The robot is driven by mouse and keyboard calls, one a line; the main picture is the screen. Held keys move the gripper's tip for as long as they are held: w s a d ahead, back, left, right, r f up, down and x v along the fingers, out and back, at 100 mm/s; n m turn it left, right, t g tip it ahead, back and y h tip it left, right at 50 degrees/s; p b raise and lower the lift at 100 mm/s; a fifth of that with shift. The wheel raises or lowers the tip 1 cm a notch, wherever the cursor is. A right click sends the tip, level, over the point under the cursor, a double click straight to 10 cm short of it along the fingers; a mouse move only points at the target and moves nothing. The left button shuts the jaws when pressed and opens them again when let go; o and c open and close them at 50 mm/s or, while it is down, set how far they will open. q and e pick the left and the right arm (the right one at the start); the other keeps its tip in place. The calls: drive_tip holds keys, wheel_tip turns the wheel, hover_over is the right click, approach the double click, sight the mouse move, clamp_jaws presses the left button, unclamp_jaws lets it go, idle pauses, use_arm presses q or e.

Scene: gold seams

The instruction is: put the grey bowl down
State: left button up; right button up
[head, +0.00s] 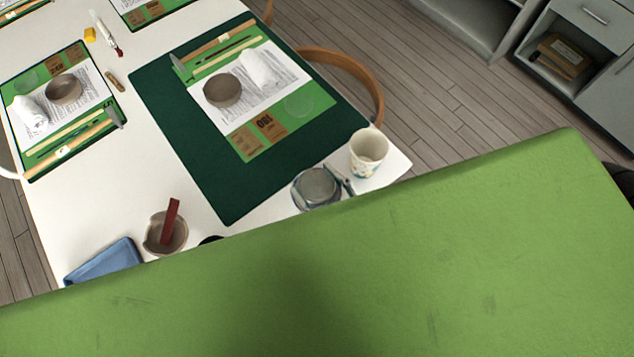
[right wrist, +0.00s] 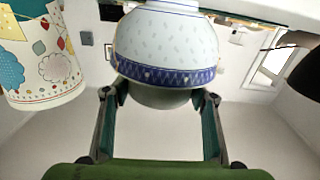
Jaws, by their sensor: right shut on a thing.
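The grey bowl (head: 318,184) is at the near right edge of the white table, over a white bowl with a blue patterned rim. In the right wrist view, which is upside down, the grey bowl (right wrist: 160,98) shows between the fingers of my right gripper (right wrist: 160,93). The gripper is shut on it. The patterned bowl (right wrist: 165,40) partly hides it. The grey bowl stands out above the patterned rim; I cannot tell whether the two touch. My left gripper is not in view.
A patterned cup (head: 368,150) stands close to the right of the bowls. A dark green mat (head: 195,165) lies behind. My own green part hides the foreground.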

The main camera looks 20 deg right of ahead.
drive_tip(key=shift+f+b, duration=0.3)
drive_tip(key=shift+f, duration=0.35)
drive_tip(key=o, duration=1.2)
drive_tip(key=shift+r, duration=0.1)
